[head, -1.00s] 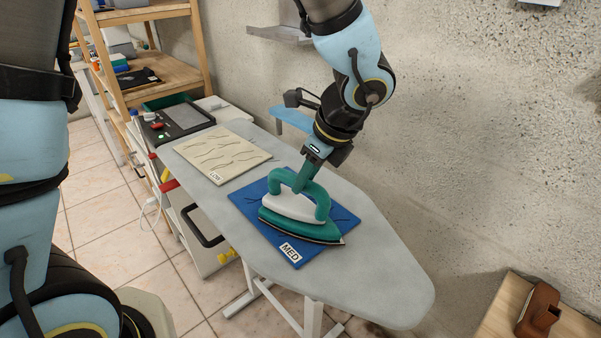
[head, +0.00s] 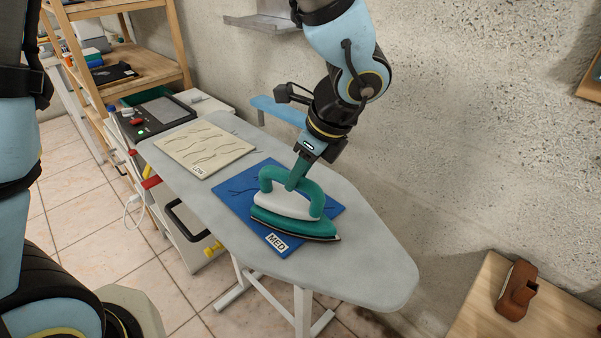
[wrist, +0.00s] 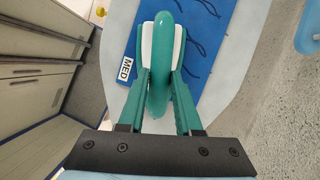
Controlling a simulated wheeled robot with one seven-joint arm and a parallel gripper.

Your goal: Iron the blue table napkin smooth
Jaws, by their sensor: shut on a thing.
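The blue napkin (head: 234,190) lies flat on the grey ironing board (head: 375,262), with a white "MED" label at its near corner. Dark crease lines show on its far left part; the rest is partly hidden under the iron. The green and white iron (head: 292,207) sits over the napkin's near right part, soleplate down, its tip pointing right to the napkin's edge. My gripper (head: 297,180) is shut on the iron's green handle from above. In the wrist view the fingers (wrist: 160,105) flank the handle, and creases show on the napkin (wrist: 205,45) to its right.
A cream cloth (head: 205,148) labelled "LOW", with crease lines, lies on the board left of the napkin. A black-topped unit (head: 160,118) with a green light stands at the board's far end. A wooden table (head: 470,310) with a brown object (head: 517,290) is at lower right. The board's right end is bare.

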